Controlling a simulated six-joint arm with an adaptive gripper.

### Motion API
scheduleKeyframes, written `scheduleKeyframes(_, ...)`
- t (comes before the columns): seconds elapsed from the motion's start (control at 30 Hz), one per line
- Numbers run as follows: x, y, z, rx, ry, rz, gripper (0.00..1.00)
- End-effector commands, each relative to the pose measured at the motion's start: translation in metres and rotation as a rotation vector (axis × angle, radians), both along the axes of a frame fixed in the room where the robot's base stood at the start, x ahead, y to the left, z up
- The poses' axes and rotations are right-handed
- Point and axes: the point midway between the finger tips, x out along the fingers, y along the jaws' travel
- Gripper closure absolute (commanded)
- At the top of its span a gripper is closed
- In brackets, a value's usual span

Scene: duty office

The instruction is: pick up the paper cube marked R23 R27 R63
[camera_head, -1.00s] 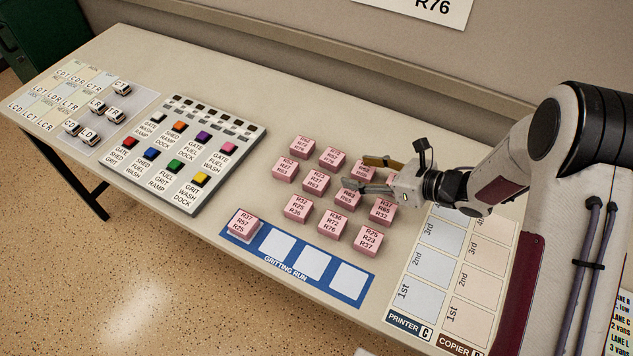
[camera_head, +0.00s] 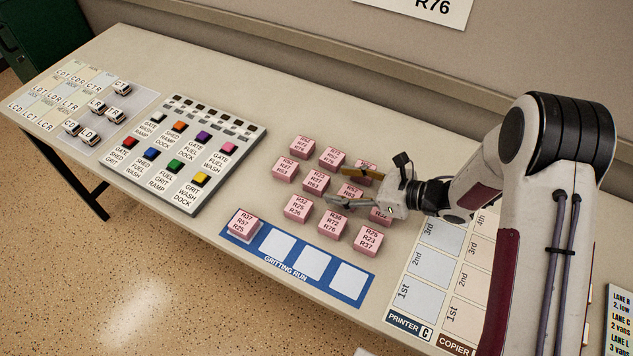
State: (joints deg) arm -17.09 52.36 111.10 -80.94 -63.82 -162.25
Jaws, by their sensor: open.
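The pink paper cube that appears to read R23 R27 R63 (camera_head: 316,181) sits on the table in the middle of a group of similar cubes; its small print is hard to read. My gripper (camera_head: 337,185) is open and empty, its two fingers pointing left. The tips are just right of this cube and apart from it in the picture; their height above the table is hard to tell. Another pink cube (camera_head: 350,192) shows between the fingers, and the gripper partly hides cubes behind and below it.
Pink cubes stand close around, including R32 R25 R36 (camera_head: 297,208) and R36 R72 R76 (camera_head: 333,223). A blue Gritting Run strip (camera_head: 268,256) lies in front, with one cube on its left square. A button panel (camera_head: 189,152) stands left; printer and copier grids (camera_head: 430,262) lie right.

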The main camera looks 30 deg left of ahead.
Motion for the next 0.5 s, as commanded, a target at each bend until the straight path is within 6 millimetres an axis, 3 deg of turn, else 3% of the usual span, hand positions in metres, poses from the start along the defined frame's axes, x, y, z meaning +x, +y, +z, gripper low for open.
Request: scheduleKeyframes(0.5,0.0001,0.0094,-0.0032,0.0,0.0,-0.001,0.44)
